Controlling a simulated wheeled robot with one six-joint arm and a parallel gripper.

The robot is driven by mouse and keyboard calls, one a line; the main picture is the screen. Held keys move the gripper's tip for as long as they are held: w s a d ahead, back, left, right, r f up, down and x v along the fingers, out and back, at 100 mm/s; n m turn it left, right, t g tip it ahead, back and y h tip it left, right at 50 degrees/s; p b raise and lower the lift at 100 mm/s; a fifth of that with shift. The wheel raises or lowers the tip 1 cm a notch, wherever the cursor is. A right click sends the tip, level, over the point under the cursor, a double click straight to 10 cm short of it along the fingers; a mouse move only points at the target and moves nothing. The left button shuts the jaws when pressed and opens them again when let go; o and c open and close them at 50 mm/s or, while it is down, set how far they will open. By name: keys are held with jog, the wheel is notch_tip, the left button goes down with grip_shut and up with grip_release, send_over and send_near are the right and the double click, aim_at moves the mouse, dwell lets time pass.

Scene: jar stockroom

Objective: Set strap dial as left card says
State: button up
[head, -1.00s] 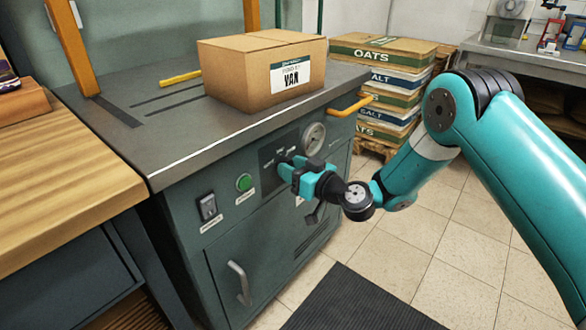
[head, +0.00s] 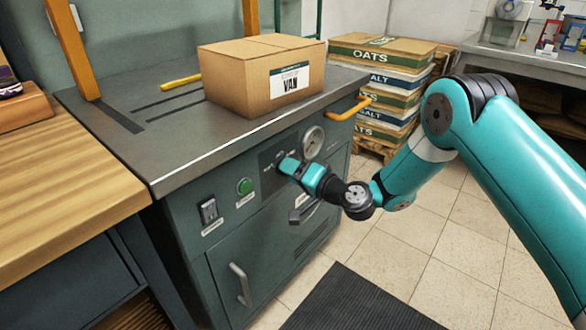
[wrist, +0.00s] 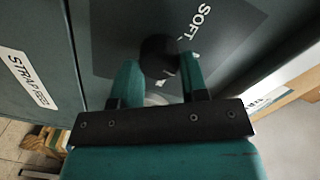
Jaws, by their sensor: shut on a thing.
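The strap dial is a round black knob (wrist: 158,54) on a dark panel in the wrist view. My gripper (wrist: 160,75) is shut on it, one teal finger on each side. The word SOFT (wrist: 200,20) is printed on the panel close by, turned in the picture. In the head view my gripper (head: 287,166) is at the dark dial panel (head: 268,156) on the green machine's front and hides the dial. I cannot make out the dial's pointer. No card with a readable dial setting shows.
A carton marked VAN (head: 250,85) stands on the machine top (head: 140,150). A gauge (head: 313,141), green button (head: 244,186) and switch (head: 209,209) sit on the front. Stacked sacks (head: 385,52) stand behind. A dark mat (head: 355,300) lies on the open floor.

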jog(key=shift+f+m+g+p, duration=0.15)
jog(key=shift+m+p, duration=0.6)
jog(key=shift+m, duration=1.65)
jog(key=shift+m+g+p, duration=0.15)
jog(key=shift+m+p, duration=0.55)
jog(key=shift+m, duration=1.7)
jog(key=o, duration=0.9)
jog(key=shift+d, duration=0.1)
jog(key=b+v, duration=0.5)
jog(key=b, duration=0.1)
jog(key=b+v, duration=1.2)
jog(key=shift+d+f, duration=0.2)
jog(key=shift+f, duration=0.05)
